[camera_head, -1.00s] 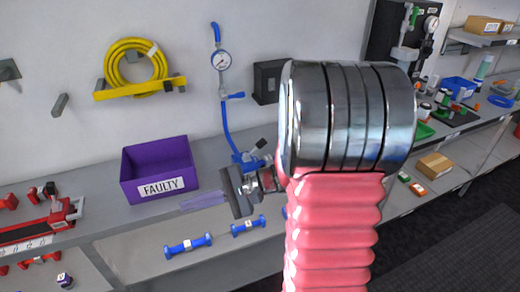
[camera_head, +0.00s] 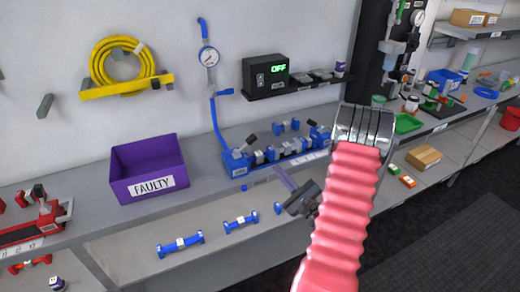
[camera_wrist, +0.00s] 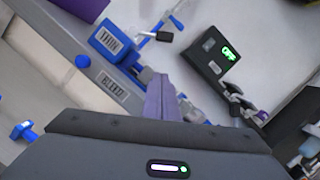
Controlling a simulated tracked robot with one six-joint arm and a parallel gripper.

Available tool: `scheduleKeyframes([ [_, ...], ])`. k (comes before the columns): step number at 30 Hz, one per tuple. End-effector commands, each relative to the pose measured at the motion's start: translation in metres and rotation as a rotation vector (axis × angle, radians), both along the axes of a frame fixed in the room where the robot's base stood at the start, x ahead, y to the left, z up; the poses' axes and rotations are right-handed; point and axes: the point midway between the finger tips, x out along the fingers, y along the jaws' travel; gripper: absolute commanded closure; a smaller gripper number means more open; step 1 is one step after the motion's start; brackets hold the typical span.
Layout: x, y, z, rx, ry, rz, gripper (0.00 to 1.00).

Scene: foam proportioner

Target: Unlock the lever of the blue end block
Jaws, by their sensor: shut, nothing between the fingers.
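The blue end block (camera_head: 237,161) sits at the left end of the blue rig on the grey bench. Its black-handled lever (camera_head: 250,141) sticks up and to the right. In the wrist view the blue end block (camera_wrist: 108,42) is at upper left, and the black lever handle (camera_wrist: 164,36) is to its right. My gripper (camera_head: 278,170) is in front of the rig, to the right of the end block, with its pale purple fingers together and empty. In the wrist view the fingers (camera_wrist: 158,85) point toward the rig, apart from the lever.
A purple FAULTY bin (camera_head: 150,170) stands left of the rig. A gauge with a blue hose (camera_head: 209,57) rises behind the block. A black box reading OFF (camera_head: 265,75) is on the wall shelf. Blue pieces (camera_head: 180,244) lie on the lower shelf. Bench between bin and rig is clear.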

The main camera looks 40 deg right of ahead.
Motion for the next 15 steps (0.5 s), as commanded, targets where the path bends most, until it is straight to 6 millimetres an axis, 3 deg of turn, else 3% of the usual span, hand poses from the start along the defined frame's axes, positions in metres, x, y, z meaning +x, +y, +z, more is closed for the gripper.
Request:
scheduleKeyframes([
  [15, -0.0002, -0.0064, -0.0024, 0.002, -0.002, -0.021, 1.0],
])
